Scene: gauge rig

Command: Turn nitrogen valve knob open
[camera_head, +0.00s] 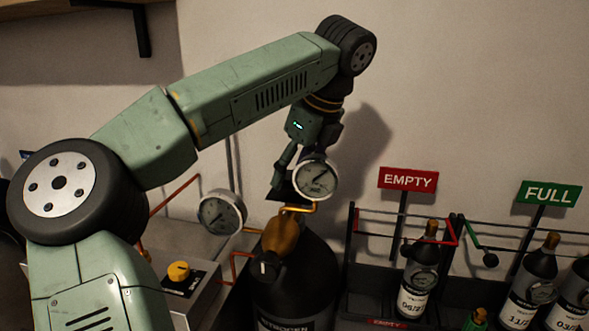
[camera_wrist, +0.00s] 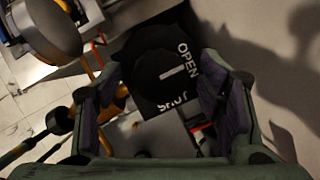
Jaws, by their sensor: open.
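The nitrogen cylinder (camera_head: 285,285) is black and stands upright in the lower middle of the head view, with a brass regulator (camera_head: 282,238) on top. In the wrist view a dark round knob (camera_wrist: 152,68) with a short white mark lies ahead of my gripper. A plate lettered OPEN (camera_wrist: 187,62) shows around it; a second word near its lower edge is partly hidden. My gripper (camera_wrist: 160,95) is open, its purple-padded fingers on either side of the knob in the picture. Contact cannot be told. In the head view my gripper (camera_head: 284,175) is partly hidden behind a gauge.
Two round gauges, one at right (camera_head: 316,179) and one at left (camera_head: 222,212), sit close to my gripper. A grey box with a yellow knob (camera_head: 179,271) stands to the left. A rack with bottles (camera_head: 418,285) and EMPTY (camera_head: 408,179) and FULL (camera_head: 549,194) signs is at right.

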